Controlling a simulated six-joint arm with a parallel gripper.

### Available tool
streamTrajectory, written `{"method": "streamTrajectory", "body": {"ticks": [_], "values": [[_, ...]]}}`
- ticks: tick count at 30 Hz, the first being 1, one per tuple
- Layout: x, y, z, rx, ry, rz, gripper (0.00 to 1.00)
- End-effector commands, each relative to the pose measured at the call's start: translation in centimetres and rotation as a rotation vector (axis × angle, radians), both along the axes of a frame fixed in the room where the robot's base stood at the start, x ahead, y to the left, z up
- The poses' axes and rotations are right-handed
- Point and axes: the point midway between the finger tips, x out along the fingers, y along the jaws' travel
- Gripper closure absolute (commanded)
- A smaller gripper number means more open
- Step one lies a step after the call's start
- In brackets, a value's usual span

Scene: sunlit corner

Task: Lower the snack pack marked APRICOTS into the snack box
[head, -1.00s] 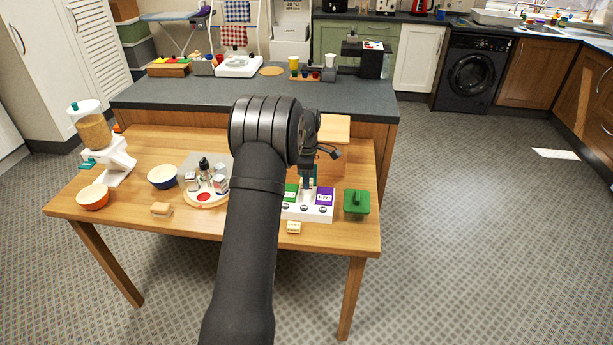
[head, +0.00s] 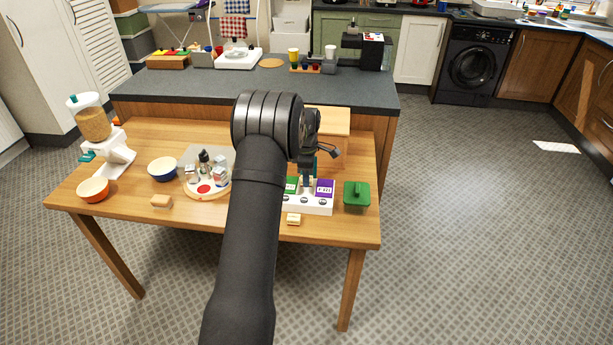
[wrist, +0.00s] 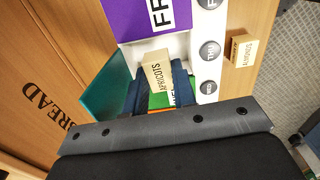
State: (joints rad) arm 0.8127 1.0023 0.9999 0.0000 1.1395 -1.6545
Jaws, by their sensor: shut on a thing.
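The snack box (head: 318,211) is a long white box with day buttons at the table's front right; its white front also shows in the wrist view (wrist: 208,78). A green WED lid and a purple FRI lid (head: 325,188) are flat, and a teal panel (wrist: 104,88) stands raised between them. My gripper (wrist: 158,88) is shut on the tan snack pack marked APRICOTS (wrist: 157,76), at the THU section between the lids. In the head view my arm partly covers the box and the pack is not clear. I cannot tell how deep the pack sits.
A wooden BREAD box (wrist: 45,105) stands close behind the snack box. A green lidded container (head: 356,197) is to its right. A small labelled block (head: 293,219) lies in front. A round tray (head: 207,189), bowls (head: 163,169) and a dispenser (head: 92,125) stand left.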

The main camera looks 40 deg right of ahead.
Motion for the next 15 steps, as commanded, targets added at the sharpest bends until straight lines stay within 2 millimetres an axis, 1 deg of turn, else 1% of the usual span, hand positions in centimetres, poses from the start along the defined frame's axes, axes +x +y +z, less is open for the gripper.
{"method": "streamTrajectory", "body": {"ticks": [15], "values": [[0.01, -0.01, -0.68, -0.001, -0.001, 0.0, 0.97]]}}
